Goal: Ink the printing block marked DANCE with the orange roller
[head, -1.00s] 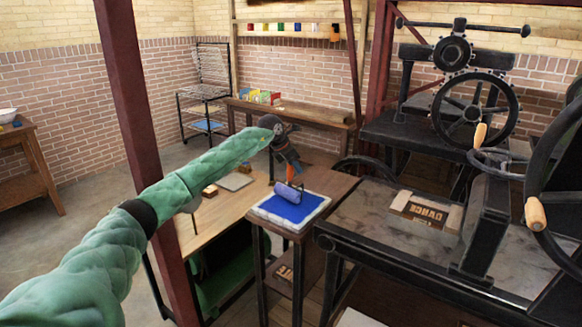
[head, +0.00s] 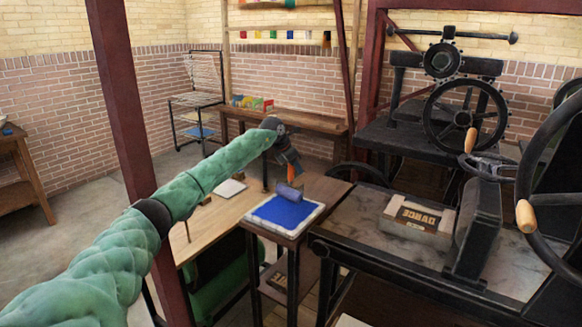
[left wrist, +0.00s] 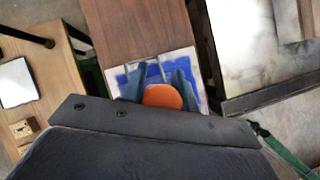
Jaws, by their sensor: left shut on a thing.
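The orange-handled roller is in my left gripper (head: 291,171), which is shut on its handle. Its blue-coated roller cylinder (head: 288,192) is at the far edge of the blue ink slab (head: 283,211); I cannot tell whether it touches the slab. In the left wrist view the orange handle end (left wrist: 162,96) shows between the fingers, with the slab (left wrist: 198,82) behind. The printing block marked DANCE (head: 418,219) lies on the press bed to the right, between pale bars, its letters appearing upside down. My right gripper is not in view.
The slab lies on a small stand beside the press bed (head: 350,222). A black upright part (head: 476,232) and a large handwheel (head: 525,180) stand right of the block. A wooden table (head: 222,222) is left of the stand. A red post (head: 122,95) rises at left.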

